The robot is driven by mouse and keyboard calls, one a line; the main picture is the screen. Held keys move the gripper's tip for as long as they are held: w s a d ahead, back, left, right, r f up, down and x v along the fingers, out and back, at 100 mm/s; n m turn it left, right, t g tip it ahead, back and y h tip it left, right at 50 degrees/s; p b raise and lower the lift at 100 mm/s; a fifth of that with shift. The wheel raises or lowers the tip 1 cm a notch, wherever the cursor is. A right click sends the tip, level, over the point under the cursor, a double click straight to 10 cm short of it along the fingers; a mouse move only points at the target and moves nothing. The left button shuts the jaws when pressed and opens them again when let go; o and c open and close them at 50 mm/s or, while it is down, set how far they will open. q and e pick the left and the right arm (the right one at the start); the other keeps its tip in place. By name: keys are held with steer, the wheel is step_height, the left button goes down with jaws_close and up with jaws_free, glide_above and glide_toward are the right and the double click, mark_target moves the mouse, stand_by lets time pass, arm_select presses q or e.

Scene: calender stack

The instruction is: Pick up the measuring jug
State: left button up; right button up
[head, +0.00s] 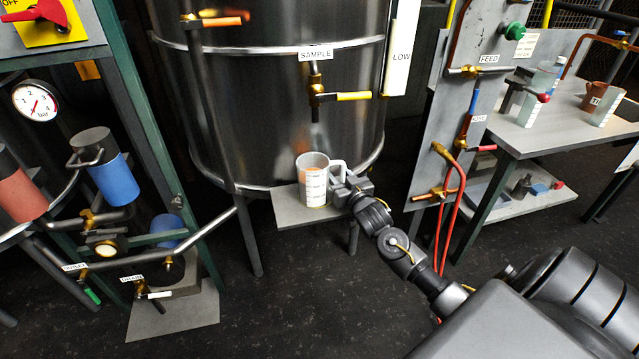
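The measuring jug (314,184) is a clear, upright vessel with white scale marks and orange-brown contents or backing showing through. It stands at the small grey shelf (291,207) in front of the steel tank, below the sample tap (318,97). Its pale handle (338,168) points right. My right gripper (341,188) is at the handle side of the jug, reaching in from the lower right. Its fingers are small and partly hidden by its own body, so I cannot tell whether they are closed on the handle. My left gripper is out of view.
The large steel tank (270,100) stands directly behind the jug. A grey feed panel (455,130) with red hoses is to the right, beside a bench (540,135) holding other vessels. Pipes and a blue cylinder (115,180) stand at left. Dark floor lies in front.

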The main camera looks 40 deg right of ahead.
steer(key=shift+c, duration=0.8)
jaws_close()
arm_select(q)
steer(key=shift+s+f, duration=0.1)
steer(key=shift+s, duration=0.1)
arm_select(e)
steer(key=shift+r, duration=0.2)
